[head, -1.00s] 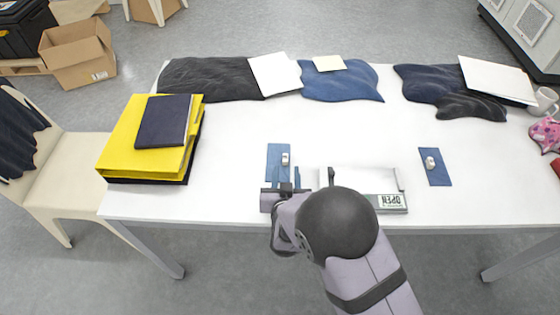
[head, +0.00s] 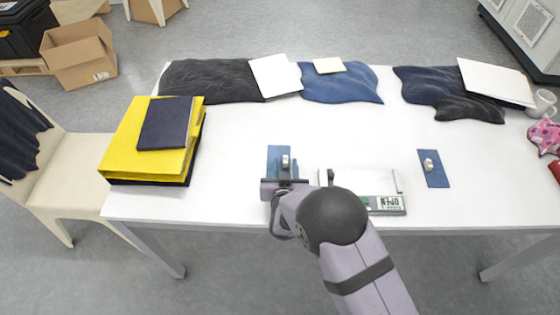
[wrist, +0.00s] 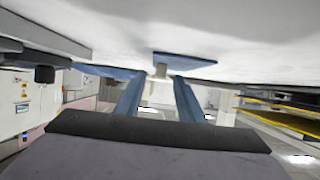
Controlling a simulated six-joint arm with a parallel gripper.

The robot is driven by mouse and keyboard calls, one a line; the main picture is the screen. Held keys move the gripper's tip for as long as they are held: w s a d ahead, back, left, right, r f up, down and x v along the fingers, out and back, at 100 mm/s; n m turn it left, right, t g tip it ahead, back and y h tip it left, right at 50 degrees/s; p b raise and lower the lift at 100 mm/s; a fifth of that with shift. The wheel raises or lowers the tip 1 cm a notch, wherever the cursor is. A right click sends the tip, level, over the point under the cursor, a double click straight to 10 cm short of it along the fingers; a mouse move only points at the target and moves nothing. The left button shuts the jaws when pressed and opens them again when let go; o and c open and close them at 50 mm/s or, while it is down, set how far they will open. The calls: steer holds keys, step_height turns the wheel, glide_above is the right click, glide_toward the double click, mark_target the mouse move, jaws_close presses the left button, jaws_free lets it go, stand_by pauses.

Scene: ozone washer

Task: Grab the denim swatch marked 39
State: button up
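A blue denim swatch (head: 275,153) with a grey metal knob (head: 286,162) lies on the table at left of centre. A second blue denim swatch (head: 437,180) with a similar knob (head: 429,166) lies further right. I cannot read the number 39 on either. My gripper (head: 285,176) is low at the near end of the left swatch and hides part of it. In the wrist view, my gripper's blue fingers (wrist: 159,80) are apart, with a swatch (wrist: 190,60) and its knob (wrist: 161,70) ahead, seen between the fingertips.
A white tray with an OPEN label (head: 388,203) sits just right of my gripper. Yellow folders (head: 125,150) are stacked at left. Dark cloth (head: 210,80), blue cloth (head: 340,88) and papers (head: 275,75) line the back. The table between the swatches and cloths is clear.

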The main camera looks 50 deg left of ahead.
mark_target(285, 162)
steer(key=shift+x, duration=1.3)
steer(key=shift+c, duration=0.3)
jaws_close()
steer(key=shift+r, duration=0.2)
step_height(285, 162, up, 10)
steer(key=b, duration=0.1)
